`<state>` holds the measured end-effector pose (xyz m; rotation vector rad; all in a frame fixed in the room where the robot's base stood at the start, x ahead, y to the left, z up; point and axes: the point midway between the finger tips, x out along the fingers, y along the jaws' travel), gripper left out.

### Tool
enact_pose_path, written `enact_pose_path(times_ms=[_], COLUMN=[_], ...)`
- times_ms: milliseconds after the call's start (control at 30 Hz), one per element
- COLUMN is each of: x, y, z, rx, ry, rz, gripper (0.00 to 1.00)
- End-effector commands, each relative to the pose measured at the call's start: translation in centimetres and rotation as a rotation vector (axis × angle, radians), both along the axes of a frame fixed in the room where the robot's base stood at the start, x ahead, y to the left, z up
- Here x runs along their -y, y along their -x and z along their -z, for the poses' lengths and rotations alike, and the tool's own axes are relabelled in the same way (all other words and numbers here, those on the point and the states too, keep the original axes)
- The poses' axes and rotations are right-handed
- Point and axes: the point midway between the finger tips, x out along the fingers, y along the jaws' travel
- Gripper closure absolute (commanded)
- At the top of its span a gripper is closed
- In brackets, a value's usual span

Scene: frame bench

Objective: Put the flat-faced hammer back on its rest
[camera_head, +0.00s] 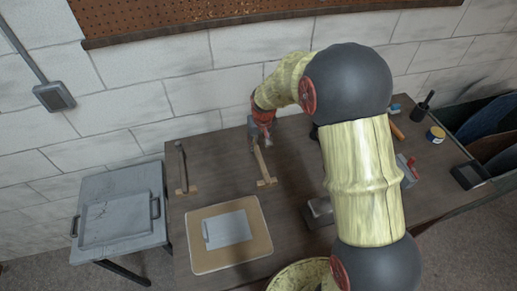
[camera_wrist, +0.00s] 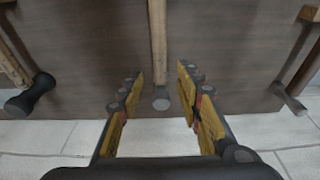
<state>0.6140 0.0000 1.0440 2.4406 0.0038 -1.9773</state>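A hammer with a pale wooden handle (camera_head: 262,164) lies on the bench near the wall, its near end at a small wooden rest (camera_head: 267,182). In the wrist view its handle (camera_wrist: 158,45) and grey round head end (camera_wrist: 161,101) show between my fingers. My gripper (camera_wrist: 159,72) is open, one finger on each side, with gaps to the hammer; it also shows over the hammer's far end in the head view (camera_head: 263,141). Another hammer (camera_head: 182,165) lies to the left with a wooden rest (camera_head: 187,190). I cannot tell which hammer is the flat-faced one.
A black-headed hammer (camera_wrist: 32,94) lies at the left of the wrist view. A tan board with a grey sheet (camera_head: 228,228) lies at the bench front. A grey side table (camera_head: 120,185) stands left. My arm hides much of the bench's right half.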

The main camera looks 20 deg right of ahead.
Motion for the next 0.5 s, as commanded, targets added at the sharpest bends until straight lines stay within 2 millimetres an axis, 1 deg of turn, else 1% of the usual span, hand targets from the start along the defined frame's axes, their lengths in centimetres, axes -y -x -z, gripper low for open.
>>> enact_pose_path(times_ms=[33,267,367,467,500], x=[0.0,0.0,0.0,0.0,0.0], y=[0.1,0.7,1.6,3.4,4.4], z=[-0.7,-2.8,-5.2,-8.7,-10.3], rx=[0.001,0.005,0.023,0.048,0.059], ry=[0.0,0.0,0.0,0.0,0.0], rz=[0.0,0.0,0.0,0.0,0.0], gripper=[0.65,0.65,0.65,0.65,0.65])
